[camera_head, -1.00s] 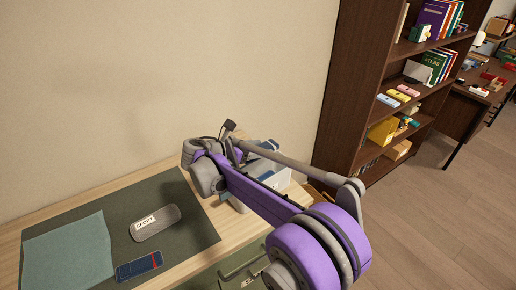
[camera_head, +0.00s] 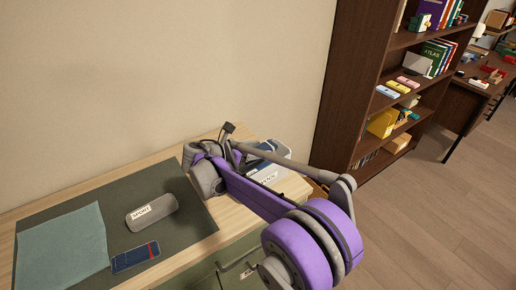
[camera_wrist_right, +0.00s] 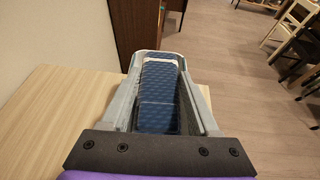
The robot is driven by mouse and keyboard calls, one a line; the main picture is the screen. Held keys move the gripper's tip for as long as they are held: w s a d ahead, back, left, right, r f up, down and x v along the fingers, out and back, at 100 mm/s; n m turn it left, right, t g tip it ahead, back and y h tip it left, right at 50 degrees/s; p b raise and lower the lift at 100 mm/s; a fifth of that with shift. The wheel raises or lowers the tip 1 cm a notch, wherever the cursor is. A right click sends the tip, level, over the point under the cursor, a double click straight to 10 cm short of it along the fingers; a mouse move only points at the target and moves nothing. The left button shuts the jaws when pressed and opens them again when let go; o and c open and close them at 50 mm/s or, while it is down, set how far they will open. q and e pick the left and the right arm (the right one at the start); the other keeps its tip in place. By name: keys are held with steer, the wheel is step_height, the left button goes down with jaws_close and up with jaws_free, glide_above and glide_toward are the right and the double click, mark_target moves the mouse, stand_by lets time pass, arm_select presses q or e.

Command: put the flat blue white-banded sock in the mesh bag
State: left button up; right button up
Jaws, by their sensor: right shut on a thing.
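My right gripper (camera_wrist_right: 160,62) is shut on a blue patterned sock (camera_wrist_right: 158,95) with a pale band near its far end, seen between the grey fingers in the right wrist view. In the head view my right arm reaches over the table's right end and hides most of the gripper. A bit of blue (camera_head: 268,147) shows there beside a pale item with a lettered label (camera_head: 268,174). I cannot tell whether this pale item is the mesh bag. My left gripper is not in view.
A dark mat (camera_head: 185,228) on the wooden table holds a teal cloth (camera_head: 62,250), a grey case labelled SPORT (camera_head: 160,217) and a navy red-striped item (camera_head: 135,257). A tall dark bookcase (camera_head: 345,95) stands right of the table. The wall is close behind.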

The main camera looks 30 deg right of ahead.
steer(key=shift+f, duration=0.4)
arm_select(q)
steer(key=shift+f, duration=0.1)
arm_select(e)
steer(key=o, duration=1.4)
steer(key=shift+a+r, duration=0.1)
steer(key=shift+w+r+p, duration=0.15)
steer(key=shift+r+p, duration=0.6)
steer(key=shift+r, duration=0.55)
steer(key=shift+r+p, duration=1)
steer(key=shift+r, duration=1.25)
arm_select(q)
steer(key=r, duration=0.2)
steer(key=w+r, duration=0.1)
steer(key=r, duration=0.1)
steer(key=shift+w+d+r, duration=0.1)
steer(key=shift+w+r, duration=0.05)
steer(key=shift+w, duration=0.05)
